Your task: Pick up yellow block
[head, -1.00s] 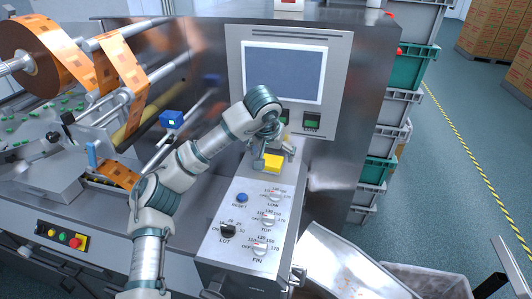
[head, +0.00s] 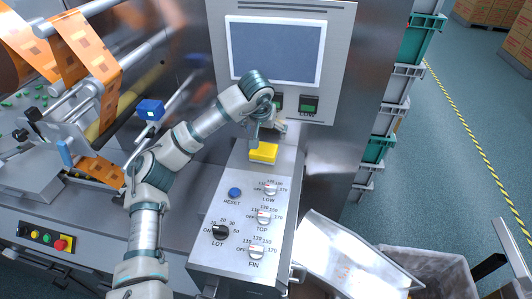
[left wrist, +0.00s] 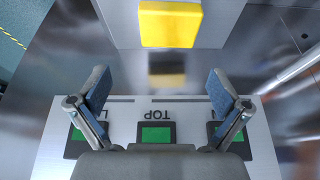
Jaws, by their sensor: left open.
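The yellow block (head: 263,152) lies on the far end of the sloping control panel, below the screen. It also shows in the left wrist view (left wrist: 170,24), at the top middle, ahead of the fingers and apart from them. My left gripper (left wrist: 158,92) is open and empty, with its two fingers spread wide. In the head view my left gripper (head: 267,132) hangs just above and behind the block, partly hidden by its own wrist. My right gripper is not in view.
The control panel (head: 213,205) carries a blue button and several knobs in front of the block. The upright screen panel (head: 275,50) with green switches stands close behind the gripper. An orange film web (head: 92,75) is at left. Stacked crates (head: 378,149) stand at right.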

